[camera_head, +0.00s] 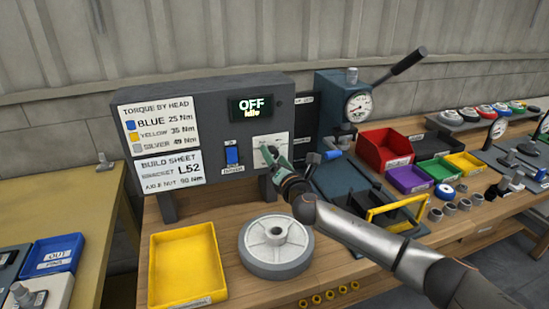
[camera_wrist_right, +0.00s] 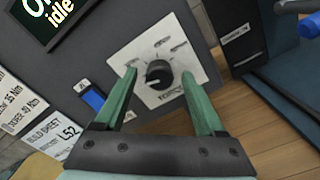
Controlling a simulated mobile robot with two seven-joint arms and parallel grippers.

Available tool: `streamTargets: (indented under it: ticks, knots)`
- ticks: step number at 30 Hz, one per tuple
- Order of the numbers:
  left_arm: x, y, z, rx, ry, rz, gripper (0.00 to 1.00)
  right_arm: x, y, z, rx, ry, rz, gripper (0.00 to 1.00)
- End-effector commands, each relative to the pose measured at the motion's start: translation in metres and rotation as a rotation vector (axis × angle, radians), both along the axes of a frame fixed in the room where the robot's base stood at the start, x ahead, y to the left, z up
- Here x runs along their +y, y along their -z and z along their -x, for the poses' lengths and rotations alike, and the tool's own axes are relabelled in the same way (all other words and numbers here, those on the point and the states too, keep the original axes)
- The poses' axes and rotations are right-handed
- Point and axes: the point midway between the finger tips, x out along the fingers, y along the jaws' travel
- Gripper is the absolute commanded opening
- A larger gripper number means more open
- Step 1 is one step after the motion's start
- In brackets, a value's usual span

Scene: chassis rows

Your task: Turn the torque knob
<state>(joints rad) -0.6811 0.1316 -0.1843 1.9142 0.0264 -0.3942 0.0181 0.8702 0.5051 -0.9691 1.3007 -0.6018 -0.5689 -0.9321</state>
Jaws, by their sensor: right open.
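The torque knob (camera_wrist_right: 159,73) is a round black dial on a white square plate (camera_wrist_right: 147,44) with printed marks around it. In the head view the plate (camera_head: 284,141) sits on the front of the grey control box (camera_head: 190,97), and my gripper hides the knob. My right gripper (camera_wrist_right: 164,92) is open with green fingers, one to each side of the knob in the wrist view. The knob stands between the fingers, and I cannot tell whether they touch it. My right gripper (camera_head: 270,156) also shows in the head view, in front of the plate. My left gripper is not in view.
The box display (camera_head: 251,107) reads OFF, Idle. A blue switch (camera_head: 232,154) sits left of the plate. A yellow tray (camera_head: 186,266) and a grey wheel (camera_head: 276,245) lie on the bench below. A press with a gauge (camera_head: 345,110) stands at right.

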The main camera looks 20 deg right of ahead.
Motion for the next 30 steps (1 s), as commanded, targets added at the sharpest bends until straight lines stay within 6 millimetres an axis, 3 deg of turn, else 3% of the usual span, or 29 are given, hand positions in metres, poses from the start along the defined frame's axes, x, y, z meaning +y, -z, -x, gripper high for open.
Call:
streamTargets:
  ticks: [12, 30]
  knots:
    - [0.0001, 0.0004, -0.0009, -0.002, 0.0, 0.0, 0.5, 0.0005, -0.0004, -0.0055, 0.0, -0.001, 0.0, 0.71]
    - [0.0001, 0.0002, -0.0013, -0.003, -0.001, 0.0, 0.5, 0.0, 0.0, -0.0052, 0.0, 0.0, 0.0, 0.04]
